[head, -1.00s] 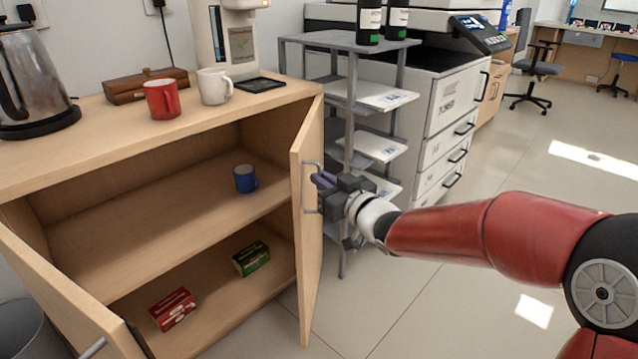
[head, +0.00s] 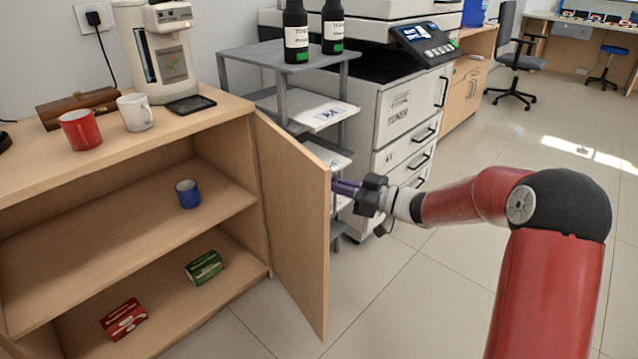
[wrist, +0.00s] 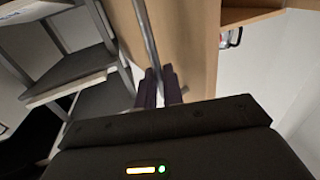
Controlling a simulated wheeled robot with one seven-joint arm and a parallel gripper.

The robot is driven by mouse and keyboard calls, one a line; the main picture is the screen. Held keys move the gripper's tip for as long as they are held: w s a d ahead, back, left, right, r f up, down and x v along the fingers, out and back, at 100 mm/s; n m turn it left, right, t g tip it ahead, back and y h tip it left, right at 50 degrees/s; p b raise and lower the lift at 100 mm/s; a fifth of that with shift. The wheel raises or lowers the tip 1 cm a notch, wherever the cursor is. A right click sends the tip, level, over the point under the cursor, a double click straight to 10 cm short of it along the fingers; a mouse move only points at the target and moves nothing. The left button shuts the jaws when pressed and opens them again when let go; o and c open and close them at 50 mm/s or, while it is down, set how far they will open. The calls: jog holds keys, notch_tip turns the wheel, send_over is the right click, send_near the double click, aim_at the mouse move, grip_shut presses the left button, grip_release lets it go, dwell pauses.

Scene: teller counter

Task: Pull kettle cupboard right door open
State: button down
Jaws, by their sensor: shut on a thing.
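The cupboard's right door (head: 293,222) is a light wood panel standing wide open, swung out from the right side of the cupboard (head: 262,190). Its inner face shows in the head view, and its outer face shows in the wrist view (wrist: 185,40). My gripper (head: 345,187) is at the door's outer side near its free edge. In the wrist view its two dark fingers (wrist: 160,90) are closed around the metal bar handle (wrist: 147,35). In the head view the door hides the handle and fingertips.
The grey shelf rack (head: 270,55) stands close behind the open door, with the printer (head: 400,110) beyond it. Inside the cupboard are a blue mug (head: 188,194), a green box (head: 204,268) and a red box (head: 124,319). Floor to the right is clear.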

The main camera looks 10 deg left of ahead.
jog(key=shift+w+r+g, duration=0.2)
jog(key=shift+w+g, duration=0.1)
jog(key=shift+w, duration=0.05)
jog(key=c, duration=1.5)
grip_release()
jog(key=shift+a+f, duration=0.1)
jog(key=shift+a, duration=0.1)
jog(key=shift+c, duration=0.2)
jog(key=shift+d, duration=0.1)
jog(key=shift+d+f, duration=0.1)
jog(key=v, duration=0.7)
jog(key=shift+d, duration=0.35)
jog(key=shift+s, duration=0.1)
